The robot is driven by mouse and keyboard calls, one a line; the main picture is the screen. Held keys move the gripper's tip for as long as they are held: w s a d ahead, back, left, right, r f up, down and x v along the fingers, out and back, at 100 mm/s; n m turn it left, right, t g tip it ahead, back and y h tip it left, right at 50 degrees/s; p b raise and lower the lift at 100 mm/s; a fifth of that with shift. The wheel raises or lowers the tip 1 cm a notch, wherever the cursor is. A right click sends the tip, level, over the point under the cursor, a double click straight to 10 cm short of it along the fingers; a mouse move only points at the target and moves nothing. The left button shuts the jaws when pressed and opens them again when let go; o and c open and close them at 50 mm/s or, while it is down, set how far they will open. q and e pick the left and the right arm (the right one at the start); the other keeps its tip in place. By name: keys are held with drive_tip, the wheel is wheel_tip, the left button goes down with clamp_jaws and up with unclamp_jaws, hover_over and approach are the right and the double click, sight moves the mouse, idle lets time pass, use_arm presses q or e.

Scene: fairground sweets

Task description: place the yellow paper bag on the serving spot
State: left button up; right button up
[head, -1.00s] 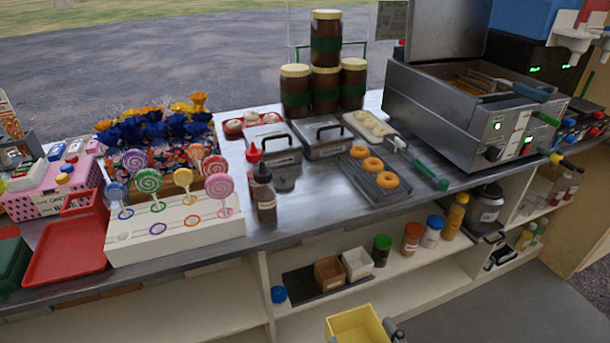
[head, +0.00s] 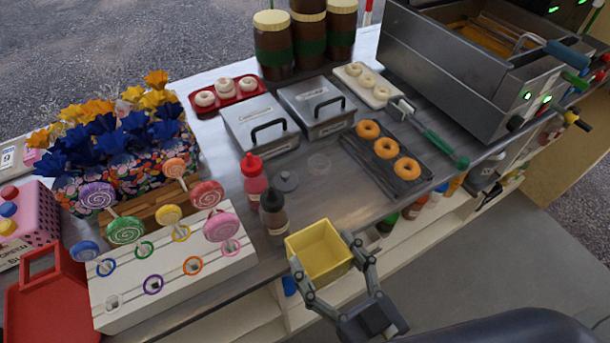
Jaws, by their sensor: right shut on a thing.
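The yellow paper bag (head: 318,252) is an open-topped, empty-looking yellow box shape, roughly upright. My right gripper (head: 325,262) is shut on it, with one finger on each side. In the head view the bag overlaps the front edge of the steel counter (head: 345,188), just right of the dark sauce bottle; its exact height above the counter is hard to tell. A faint round mark (head: 318,163) shows on the bare counter between the lidded tins and the doughnut rack; it may be the serving spot. My left gripper is not in view.
A lollipop stand (head: 170,270) is further left. A dark rack (head: 400,182) of doughnuts is right; steel tins (head: 262,127) stand behind. Counter between them is clear.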

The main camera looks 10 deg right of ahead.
drive_tip(key=shift+w, duration=0.35)
drive_tip(key=shift+w+d+f+p, duration=0.55)
drive_tip(key=shift+w+d+f, duration=0.3)
drive_tip(key=shift+w, duration=1.55)
drive_tip(key=shift+w+d+f+p, duration=0.6)
drive_tip(key=shift+w+d+f, duration=0.25)
drive_tip(key=shift+w, duration=1.55)
drive_tip(key=shift+w+d+f+p, duration=0.55)
drive_tip(key=shift+w+d+f, duration=0.25)
drive_tip(key=shift+w, duration=1.6)
drive_tip(key=o, duration=0.8)
